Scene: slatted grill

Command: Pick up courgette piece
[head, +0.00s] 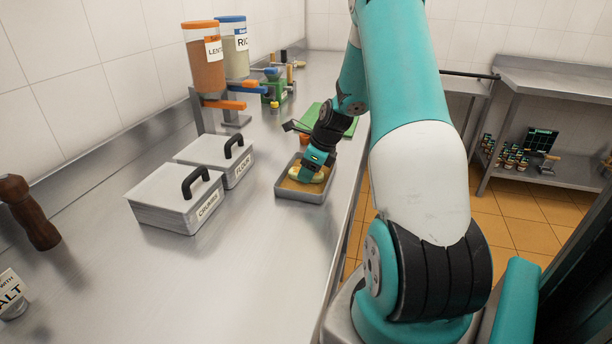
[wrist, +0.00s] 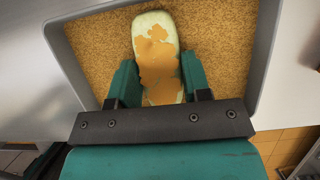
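The courgette piece (wrist: 156,30) is a pale, long oval slice with orange patches on its face. It shows between the two green fingers of my gripper (wrist: 160,72) in the wrist view. The fingers meet its two long sides with no visible gap. Its near end is hidden by the gripper body. In the head view my gripper (head: 313,165) points down into a metal tray (head: 301,197), where the piece (head: 319,177) shows in part. The piece is at the golden crumbs in the tray; I cannot tell whether it is lifted off them.
Two lidded metal boxes (head: 165,213) (head: 205,150) stand left of the tray. A green board (head: 337,115) lies behind it. Dispensers (head: 205,62) (head: 234,50) stand against the wall. The counter in front of the tray is clear; its edge is close on the right.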

